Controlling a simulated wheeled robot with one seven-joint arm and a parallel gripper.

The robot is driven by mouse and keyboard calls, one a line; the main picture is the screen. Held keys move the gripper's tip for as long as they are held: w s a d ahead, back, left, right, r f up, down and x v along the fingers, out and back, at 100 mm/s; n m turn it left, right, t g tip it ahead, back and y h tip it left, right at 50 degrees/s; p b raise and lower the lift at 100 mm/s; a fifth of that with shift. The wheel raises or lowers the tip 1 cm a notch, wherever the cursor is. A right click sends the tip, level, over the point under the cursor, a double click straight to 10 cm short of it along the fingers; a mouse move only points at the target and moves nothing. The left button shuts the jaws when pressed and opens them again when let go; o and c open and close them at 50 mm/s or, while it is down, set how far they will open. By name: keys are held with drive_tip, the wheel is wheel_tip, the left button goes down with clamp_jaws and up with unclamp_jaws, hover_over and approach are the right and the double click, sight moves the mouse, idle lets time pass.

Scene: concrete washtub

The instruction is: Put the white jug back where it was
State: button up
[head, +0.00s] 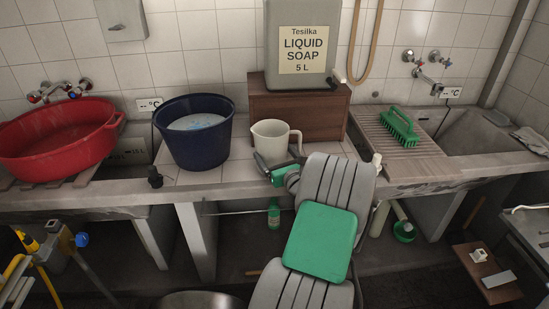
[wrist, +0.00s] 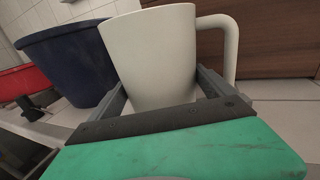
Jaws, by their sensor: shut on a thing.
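The white jug (head: 270,141) is upright at the counter between the dark blue bucket and the brown wooden box. Its handle points right, and it also shows large in the wrist view (wrist: 152,55). My gripper (head: 280,165) is shut on the jug, with one finger on each side of its lower body. The jug's base is hidden behind my gripper, so I cannot tell whether it touches the tiled counter.
The dark blue bucket (head: 195,140) stands left of the jug, and the brown box (head: 312,117) with the soap canister (head: 302,45) stands behind it. A red basin (head: 55,143) is far left. A green brush (head: 400,127) lies on the ribbed board (head: 418,158) at right.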

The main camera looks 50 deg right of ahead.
drive_tip(key=shift+f, duration=0.1)
drive_tip(key=shift+f, duration=0.15)
drive_tip(key=o, duration=1.3)
drive_tip(key=shift+c, duration=0.2)
